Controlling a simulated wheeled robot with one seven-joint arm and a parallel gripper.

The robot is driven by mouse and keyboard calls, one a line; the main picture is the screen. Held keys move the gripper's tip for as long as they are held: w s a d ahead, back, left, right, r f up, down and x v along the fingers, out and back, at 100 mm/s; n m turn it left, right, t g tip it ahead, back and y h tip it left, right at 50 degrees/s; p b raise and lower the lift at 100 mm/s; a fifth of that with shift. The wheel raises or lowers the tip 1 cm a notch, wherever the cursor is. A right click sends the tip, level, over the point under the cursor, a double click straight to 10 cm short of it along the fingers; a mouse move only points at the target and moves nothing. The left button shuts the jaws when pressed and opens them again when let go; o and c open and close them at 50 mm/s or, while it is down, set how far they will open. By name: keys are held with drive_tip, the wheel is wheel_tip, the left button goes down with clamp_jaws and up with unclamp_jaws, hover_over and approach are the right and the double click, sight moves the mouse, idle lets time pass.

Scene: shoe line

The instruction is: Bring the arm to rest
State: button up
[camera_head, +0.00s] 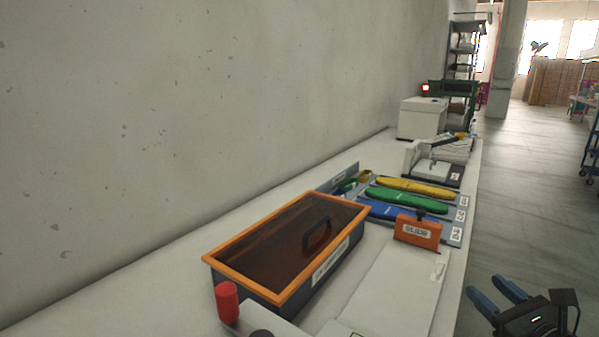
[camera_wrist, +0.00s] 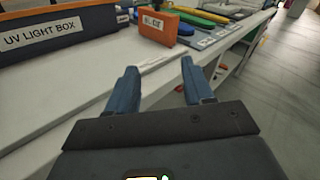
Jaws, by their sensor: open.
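My gripper (camera_head: 497,291) is at the lower right of the head view, beside the bench's right edge and over the floor side. Its two blue fingers are apart with nothing between them. In the wrist view my gripper (camera_wrist: 157,82) points forward along the bench edge, its fingers spread and empty. The fingers appear clear of the things on the bench. The rest of my arm is mostly out of view.
The long white bench (camera_head: 150,300) runs along a concrete wall. It bears an orange-rimmed UV light box (camera_head: 235,284), an orange SLIDE block (camera_head: 417,230), yellow, green and blue shoe-shaped pieces (camera_head: 405,200), and a red cylinder (camera_head: 227,301). The floor (camera_head: 530,190) on the right is open.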

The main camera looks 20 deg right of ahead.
drive_tip(key=s+a+f+n+g, duration=0.1)
drive_tip(key=s+a+f+n, duration=0.3)
drive_tip(key=s+a+n, duration=0.35)
drive_tip(key=s+a+f+n+g, duration=0.2)
drive_tip(key=s+a+f+n, duration=0.35)
drive_tip(key=s+n, duration=0.35)
drive_tip(key=s+a+r+n+y, duration=0.1)
drive_tip(key=s+a+r+n, duration=0.3)
drive_tip(key=s+a+n, duration=0.2)
drive_tip(key=s+a+r+n+y, duration=0.1)
drive_tip(key=s+a+r+n, duration=0.3)
drive_tip(key=s+a+n, duration=0.3)
drive_tip(key=s+n, duration=0.3)
drive_tip(key=n, duration=0.2)
drive_tip(key=shift+r+t+y, duration=0.3)
drive_tip(key=shift+t, duration=0.1)
drive_tip(key=shift+s+d+n, duration=0.1)
drive_tip(key=shift+n, duration=0.15)
